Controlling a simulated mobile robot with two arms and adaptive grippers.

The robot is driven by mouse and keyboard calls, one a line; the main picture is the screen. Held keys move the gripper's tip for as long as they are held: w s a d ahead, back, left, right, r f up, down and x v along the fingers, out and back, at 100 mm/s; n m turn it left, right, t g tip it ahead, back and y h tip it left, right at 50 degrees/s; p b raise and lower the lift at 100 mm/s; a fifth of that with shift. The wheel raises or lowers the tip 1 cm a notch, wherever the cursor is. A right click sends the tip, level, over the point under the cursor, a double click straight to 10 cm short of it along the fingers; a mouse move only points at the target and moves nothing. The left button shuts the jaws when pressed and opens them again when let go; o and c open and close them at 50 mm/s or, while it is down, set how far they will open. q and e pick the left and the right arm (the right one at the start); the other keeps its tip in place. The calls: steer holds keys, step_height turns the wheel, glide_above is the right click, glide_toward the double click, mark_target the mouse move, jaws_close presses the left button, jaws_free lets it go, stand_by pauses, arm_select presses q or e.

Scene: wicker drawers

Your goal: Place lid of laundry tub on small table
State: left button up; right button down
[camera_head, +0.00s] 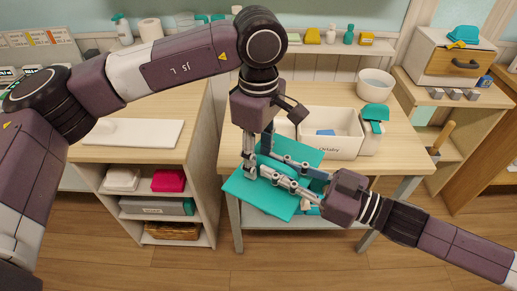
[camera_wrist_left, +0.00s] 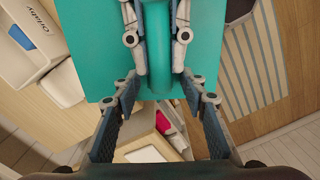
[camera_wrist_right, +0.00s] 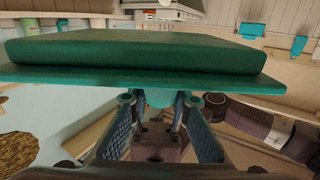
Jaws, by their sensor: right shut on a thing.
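The teal lid (camera_head: 262,198) is tilted in front of the small light-wood table (camera_head: 390,150). It fills the upper part of the right wrist view (camera_wrist_right: 140,58) and also shows in the left wrist view (camera_wrist_left: 95,45). My right gripper (camera_head: 268,180) comes in from the right and is shut on the lid's teal handle (camera_wrist_left: 184,45). My left gripper (camera_head: 258,160) points down close above the lid, beside the right fingers. Its fingers are apart, near the end of the handle. The two grippers overlap in the head view. I cannot make out the laundry tub.
A white labelled box (camera_head: 345,135), a teal-topped container (camera_head: 372,125) and a white bowl (camera_head: 376,84) stand on the table. Its right front is clear. A shelf unit (camera_head: 208,150) stands to the left.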

arm_select(q)
jaws_close()
arm_select(e)
steer(key=c, duration=1.7)
jaws_free()
